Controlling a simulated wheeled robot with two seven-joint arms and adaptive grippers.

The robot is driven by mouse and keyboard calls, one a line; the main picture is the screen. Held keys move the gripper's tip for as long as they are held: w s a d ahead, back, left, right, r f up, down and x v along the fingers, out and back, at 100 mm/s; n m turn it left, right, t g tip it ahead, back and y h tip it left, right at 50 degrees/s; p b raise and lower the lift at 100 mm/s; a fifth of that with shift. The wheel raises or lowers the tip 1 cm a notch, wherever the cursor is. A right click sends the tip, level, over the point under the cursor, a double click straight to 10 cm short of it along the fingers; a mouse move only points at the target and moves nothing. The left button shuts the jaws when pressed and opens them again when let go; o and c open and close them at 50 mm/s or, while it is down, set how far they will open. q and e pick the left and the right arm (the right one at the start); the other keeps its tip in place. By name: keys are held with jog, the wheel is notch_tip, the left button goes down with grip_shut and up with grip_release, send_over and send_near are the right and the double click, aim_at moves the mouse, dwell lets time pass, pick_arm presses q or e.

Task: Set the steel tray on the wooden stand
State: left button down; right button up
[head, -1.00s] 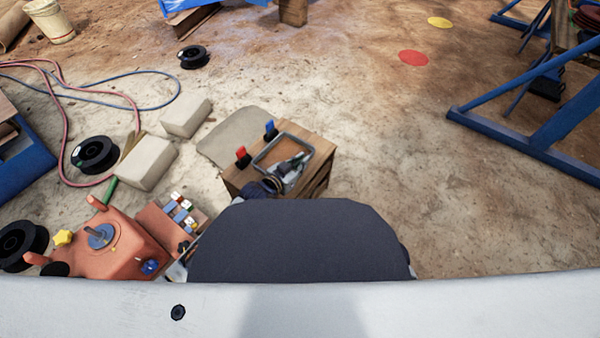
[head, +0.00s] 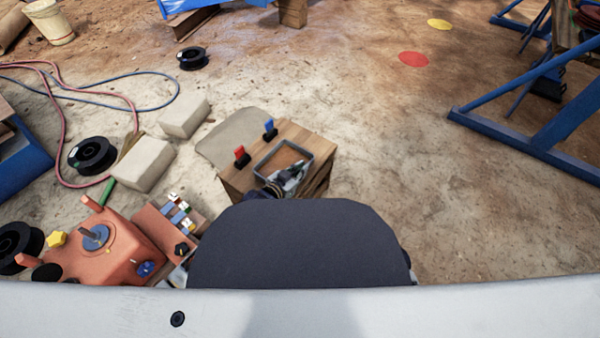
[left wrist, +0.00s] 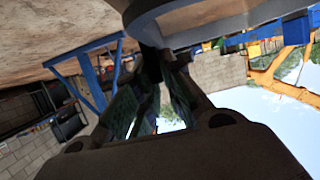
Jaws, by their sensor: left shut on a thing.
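The steel tray (head: 307,154), a shallow grey square with a brown floor showing, is over the top of the wooden stand (head: 300,130). I cannot tell whether it rests on the wood or hangs just above it. My left gripper (head: 290,179) is shut on the tray's near side; my own dark body part hides most of that arm. In the left wrist view the tray (left wrist: 195,20) shows at the top, with the fingers (left wrist: 160,65) at its edge. My right gripper is not in view.
An orange machine (head: 120,245) is at left front, with pale blocks (head: 145,165) and a black spool (head: 92,155) behind.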

pick_arm(q)
jog(key=shift+f, duration=0.1)
dwell(0.4)
jog(key=c, duration=1.5)
grip_release()
jog(key=shift+p+v, duration=0.45)
jog(key=shift+v, duration=0.45)
jog(key=shift+p+v, duration=2.05)
jog(key=shift+v, duration=3.1)
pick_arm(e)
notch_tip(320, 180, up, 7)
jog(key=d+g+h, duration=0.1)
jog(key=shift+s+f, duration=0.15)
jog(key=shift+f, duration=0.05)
